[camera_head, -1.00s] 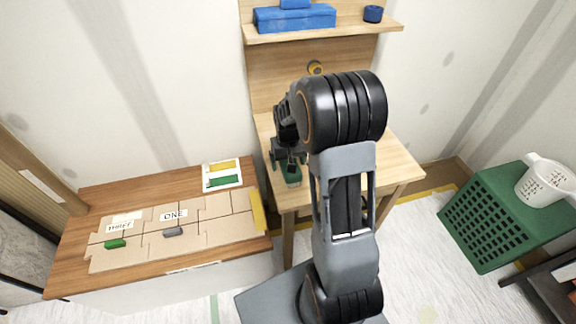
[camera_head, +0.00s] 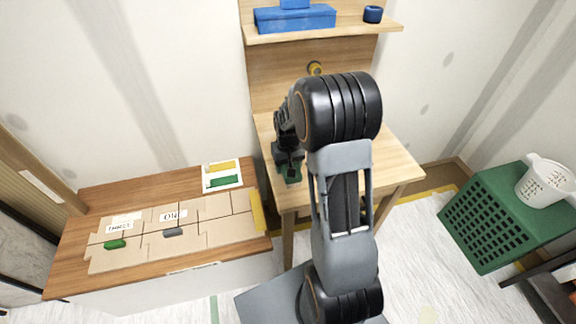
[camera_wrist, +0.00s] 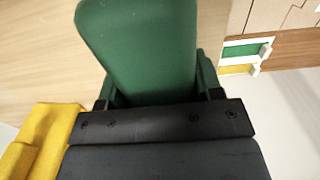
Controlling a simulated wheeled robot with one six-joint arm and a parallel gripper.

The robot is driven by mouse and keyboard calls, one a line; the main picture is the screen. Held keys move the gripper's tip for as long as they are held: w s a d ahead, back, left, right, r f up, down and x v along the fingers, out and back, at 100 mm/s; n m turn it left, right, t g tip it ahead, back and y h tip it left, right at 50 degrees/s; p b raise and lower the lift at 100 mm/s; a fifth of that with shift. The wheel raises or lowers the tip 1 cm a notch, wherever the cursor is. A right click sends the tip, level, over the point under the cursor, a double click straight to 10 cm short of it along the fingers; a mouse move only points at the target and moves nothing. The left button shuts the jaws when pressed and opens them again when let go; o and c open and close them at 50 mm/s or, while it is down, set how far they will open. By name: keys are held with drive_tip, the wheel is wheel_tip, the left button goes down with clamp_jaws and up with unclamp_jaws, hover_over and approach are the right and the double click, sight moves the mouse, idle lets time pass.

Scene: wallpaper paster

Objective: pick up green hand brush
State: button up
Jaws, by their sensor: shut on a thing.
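The green hand brush (camera_wrist: 142,45) fills the top middle of the wrist view, directly in front of my gripper (camera_wrist: 160,95). My gripper is shut on it, with a finger on each side of the green body. In the head view the green brush (camera_head: 291,175) shows only in part, at the left front of the wooden table (camera_head: 395,170). My gripper (camera_head: 290,160) is over it there, and my arm hides much of the table. I cannot tell whether the brush touches the tabletop.
A yellow object (camera_wrist: 45,135) lies close to my gripper's left in the wrist view. A lower wooden bench (camera_head: 75,255) with cardboard pieces, small brushes and a white tray (camera_head: 240,183) stands at left. A green crate (camera_head: 500,225) stands at right. A shelf (camera_head: 350,32) hangs behind.

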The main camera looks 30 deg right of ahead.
drive_tip(key=shift+c, duration=0.5)
drive_tip(key=shift+r, duration=0.1)
drive_tip(key=shift+r, duration=0.55)
wheel_tip(320, 180, up, 2)
drive_tip(key=shift+s+r, duration=0.1)
drive_tip(key=shift+r, duration=0.15)
drive_tip(key=s+r, duration=0.3)
drive_tip(key=s+a+r, duration=0.1)
drive_tip(key=r, duration=0.1)
drive_tip(key=shift+s+r+p, duration=0.2)
drive_tip(key=shift+s+p, duration=0.05)
drive_tip(key=shift+p, duration=0.05)
drive_tip(key=s+a+r, duration=0.1)
drive_tip(key=s+r, duration=0.2)
drive_tip(key=s, duration=0.6)
drive_tip(key=shift+a+r, duration=0.35)
drive_tip(key=shift+r, duration=0.05)
